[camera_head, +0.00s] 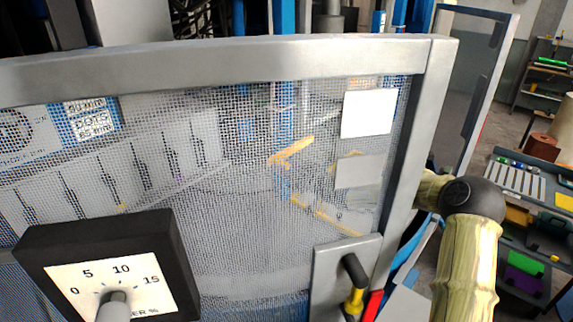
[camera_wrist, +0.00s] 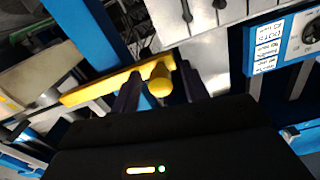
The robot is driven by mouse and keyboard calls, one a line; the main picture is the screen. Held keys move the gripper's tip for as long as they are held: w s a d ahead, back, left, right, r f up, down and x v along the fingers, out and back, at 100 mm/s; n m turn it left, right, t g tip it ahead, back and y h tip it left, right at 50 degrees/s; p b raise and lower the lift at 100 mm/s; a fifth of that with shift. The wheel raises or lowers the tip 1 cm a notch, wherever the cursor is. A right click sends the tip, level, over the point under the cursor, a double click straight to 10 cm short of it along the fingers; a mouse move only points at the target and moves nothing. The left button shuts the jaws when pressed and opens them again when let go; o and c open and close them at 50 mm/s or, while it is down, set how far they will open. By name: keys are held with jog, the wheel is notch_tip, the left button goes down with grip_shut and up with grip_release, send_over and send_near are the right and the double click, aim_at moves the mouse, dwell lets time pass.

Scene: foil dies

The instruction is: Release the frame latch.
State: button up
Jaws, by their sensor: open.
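A yellow bar (camera_wrist: 95,92) with a rounded yellow knob (camera_wrist: 160,80) at its right end crosses the wrist view; I take it for the frame latch. My gripper (camera_wrist: 160,88) is open, its two dark fingers standing apart on either side of the knob. I cannot tell whether either finger touches it. In the head view a yellow-orange bar (camera_head: 290,151) shows blurred through the wire mesh, probably the same latch. My gripper cannot be made out behind the mesh there.
A mesh guard with a grey metal frame (camera_head: 230,58) fills the head view. A black dial box (camera_head: 150,235) is at lower left, and a plate with a black and yellow handle (camera_head: 353,285) at lower right. Blue beams (camera_wrist: 85,28) and a labelled blue panel (camera_wrist: 285,40) surround my gripper.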

grip_shut()
